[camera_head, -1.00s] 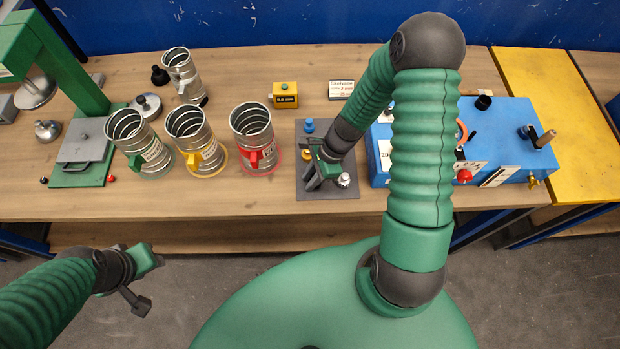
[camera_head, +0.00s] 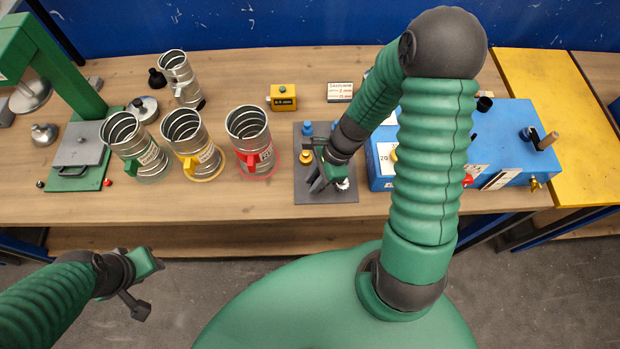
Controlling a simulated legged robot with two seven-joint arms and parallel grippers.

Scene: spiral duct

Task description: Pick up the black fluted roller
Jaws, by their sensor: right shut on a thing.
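My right gripper (camera_head: 318,178) points down over the dark mat (camera_head: 340,196) on the bench. It is shut on a small dark thing, most likely the black fluted roller; jaws and roller are nearly the same colour, so its outline is hard to tell. A blue roller (camera_head: 307,129) and a yellow roller (camera_head: 305,157) stand on the mat's left side. My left gripper (camera_head: 146,285) hangs in front of the bench at lower left, fingers apart and empty.
Three spiral duct pieces with green (camera_head: 130,145), yellow (camera_head: 193,143) and red (camera_head: 250,140) handles stand left of the mat. A blue machine (camera_head: 510,135) stands at the right, partly behind my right arm. Bench in front of the ducts is clear.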

